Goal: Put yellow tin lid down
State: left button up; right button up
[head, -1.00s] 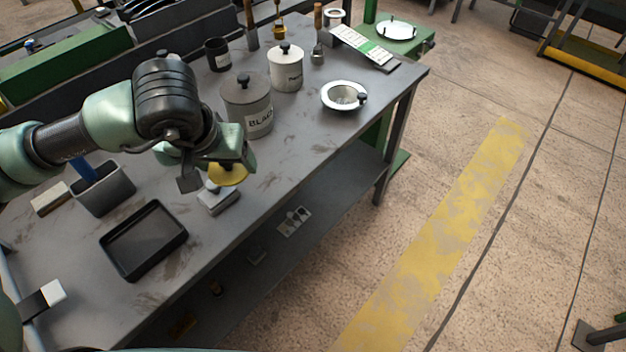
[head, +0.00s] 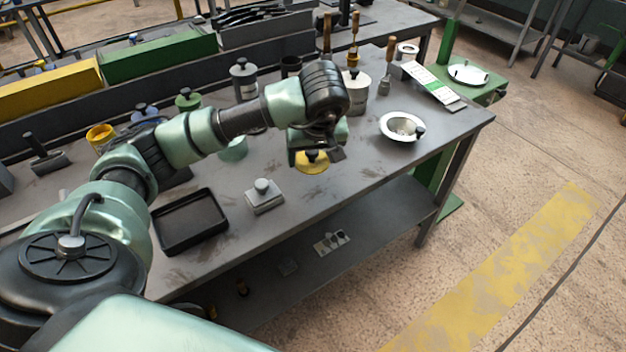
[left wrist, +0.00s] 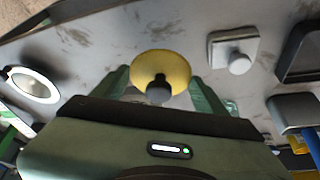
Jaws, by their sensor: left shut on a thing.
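The yellow tin lid (head: 312,165) is a round disc with a dark knob, just below my left gripper (head: 318,148) over the middle of the bench. In the left wrist view the yellow lid (left wrist: 162,66) shows with its knob between the fingers of my left gripper (left wrist: 160,88). The gripper is shut on the knob. I cannot tell whether the lid touches the bench top or hangs slightly above it. An open yellow tin (head: 101,135) stands at the back left of the bench. My right gripper is not in view.
A knobbed grey block (head: 265,198) and a black tray (head: 190,222) lie left of the lid. Bare bench top (head: 345,172) lies around the lid.

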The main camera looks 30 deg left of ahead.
aim_at(313, 165)
pick_arm(q)
notch_tip(313, 165, down, 4)
jog(key=shift+r, duration=0.1)
notch_tip(313, 165, down, 4)
jog(key=shift+r+p, duration=0.1)
jog(key=shift+p, duration=0.35)
jog(key=shift+f, duration=0.4)
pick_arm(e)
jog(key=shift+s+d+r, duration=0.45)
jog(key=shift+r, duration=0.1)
pick_arm(q)
jog(key=shift+f, duration=0.2)
jog(key=o, duration=1.4)
jog(key=shift+c, duration=0.2)
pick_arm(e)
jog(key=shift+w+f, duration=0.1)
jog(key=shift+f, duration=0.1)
pick_arm(q)
jog(key=shift+r, duration=0.1)
